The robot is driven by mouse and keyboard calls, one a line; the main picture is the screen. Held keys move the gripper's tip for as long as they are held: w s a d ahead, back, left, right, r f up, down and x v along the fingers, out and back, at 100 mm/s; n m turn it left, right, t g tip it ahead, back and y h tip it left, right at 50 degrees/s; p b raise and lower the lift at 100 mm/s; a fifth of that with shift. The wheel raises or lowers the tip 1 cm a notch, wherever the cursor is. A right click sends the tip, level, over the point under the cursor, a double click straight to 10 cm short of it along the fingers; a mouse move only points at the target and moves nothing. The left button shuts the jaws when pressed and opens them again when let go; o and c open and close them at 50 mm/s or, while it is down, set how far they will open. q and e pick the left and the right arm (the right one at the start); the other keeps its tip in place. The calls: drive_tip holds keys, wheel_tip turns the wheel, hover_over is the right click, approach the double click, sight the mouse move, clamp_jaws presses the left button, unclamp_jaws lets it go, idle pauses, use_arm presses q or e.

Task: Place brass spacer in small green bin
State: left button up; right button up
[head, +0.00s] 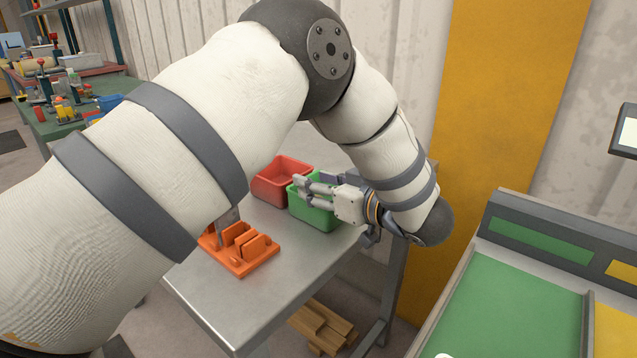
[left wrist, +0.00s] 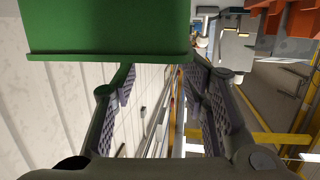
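The small green bin (head: 318,216) stands on a metal side table, beside a red bin. My left gripper (head: 303,186) is at the green bin's rim in the head view, its fingers pointing left across the bin's top. In the left wrist view the two fingers stand apart with nothing between them (left wrist: 162,85), and the green bin (left wrist: 110,28) fills the upper left. No brass spacer can be made out in either view. The inside of the green bin is mostly hidden by the gripper. My right gripper is not in view.
The red bin (head: 280,180) stands just left of the green bin. An orange slotted holder (head: 240,252) sits on the metal table (head: 205,298), whose front part is bare. A yellow post (head: 500,100) and a green-topped machine (head: 510,310) are to the right. Wooden pieces (head: 322,326) lie below.

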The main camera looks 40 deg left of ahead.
use_arm(q)
drive_tip(key=shift+s+d+f, duration=0.15)
drive_tip(key=shift+f, duration=0.4)
drive_tip(key=shift+r, duration=0.55)
drive_tip(key=v, duration=1.2)
drive_tip(key=shift+r, duration=0.3)
